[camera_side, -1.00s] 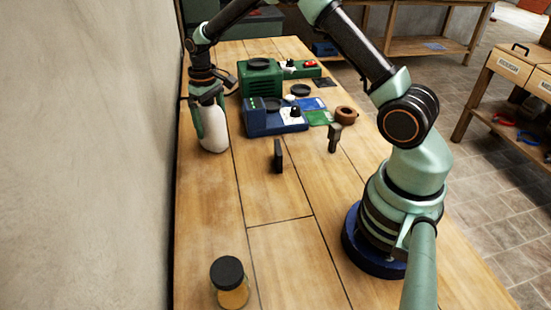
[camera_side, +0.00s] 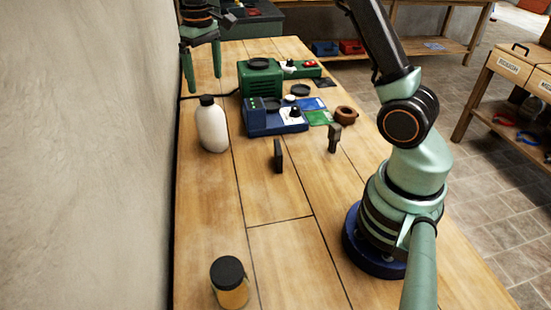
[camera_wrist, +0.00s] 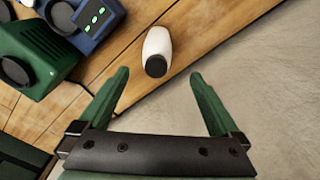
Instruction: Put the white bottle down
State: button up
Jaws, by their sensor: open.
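The white bottle (camera_side: 212,128) with a black cap stands upright on the wooden bench, near the wall edge and left of the blue device. It also shows in the wrist view (camera_wrist: 158,48), seen from above with its cap towards me. My gripper (camera_side: 203,84) is open and empty, raised above and behind the bottle in the side view. In the wrist view, the two green fingers of my gripper (camera_wrist: 162,76) are spread wide, and the bottle lies beyond their tips, apart from them.
The blue device (camera_side: 272,118) and the green device (camera_side: 259,78) stand right of the bottle. A black upright piece (camera_side: 278,156) and a brown ring (camera_side: 346,114) are on the bench. A yellow jar (camera_side: 230,284) stands at the front. The wall (camera_side: 90,150) runs along the left.

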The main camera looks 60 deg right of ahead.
jog(key=s+a+r+t, duration=0.3)
jog(key=s+r, duration=0.4)
jog(key=s, duration=0.3)
jog(key=s+a+f+t, duration=0.2)
jog(key=s, duration=0.9)
